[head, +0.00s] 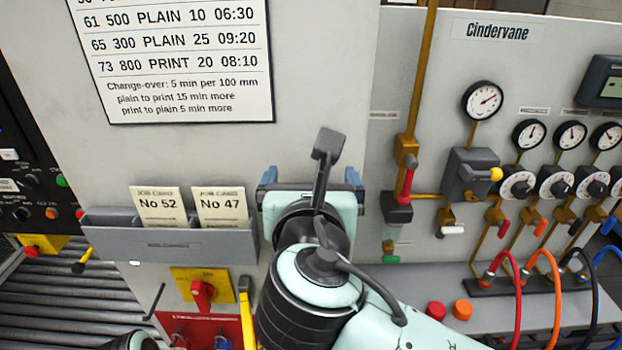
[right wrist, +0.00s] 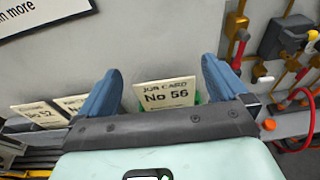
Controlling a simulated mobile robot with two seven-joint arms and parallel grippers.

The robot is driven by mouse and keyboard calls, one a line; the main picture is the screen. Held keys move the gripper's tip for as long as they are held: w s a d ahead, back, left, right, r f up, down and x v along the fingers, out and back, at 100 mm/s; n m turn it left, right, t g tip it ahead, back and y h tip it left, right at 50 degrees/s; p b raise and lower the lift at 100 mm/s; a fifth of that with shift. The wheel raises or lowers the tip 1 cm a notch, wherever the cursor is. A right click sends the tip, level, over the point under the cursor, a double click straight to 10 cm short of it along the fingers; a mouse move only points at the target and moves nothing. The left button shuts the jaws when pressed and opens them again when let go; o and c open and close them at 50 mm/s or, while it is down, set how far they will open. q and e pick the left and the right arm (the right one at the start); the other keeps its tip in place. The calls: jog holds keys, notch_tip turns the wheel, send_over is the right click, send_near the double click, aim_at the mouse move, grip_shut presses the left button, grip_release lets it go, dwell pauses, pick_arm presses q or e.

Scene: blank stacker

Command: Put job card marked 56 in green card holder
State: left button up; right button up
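The job card marked No 56 (right wrist: 166,96) stands upright against the grey panel in the right wrist view. Small bits of green (right wrist: 197,98) show at its lower edges, apparently the green card holder, mostly hidden by the card and my gripper. My right gripper (right wrist: 163,85) is open, its blue fingers on either side of the card with gaps. In the head view my right gripper (head: 311,178) is against the panel and hides card 56 and the holder. My left gripper is not in view; only a piece of my left arm shows at the bottom left.
A grey job card rack (head: 170,246) left of my right gripper holds card No 52 (head: 158,207) and card No 47 (head: 220,208). A printed schedule (head: 175,60) hangs above. A red switch (head: 202,294) sits below the rack. Gauges, valves and hoses (head: 515,300) fill the right.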

jog(key=s+r, duration=0.2)
jog(key=s, duration=1.1)
jog(key=shift+r, duration=0.35)
jog(key=shift+s+a, duration=0.1)
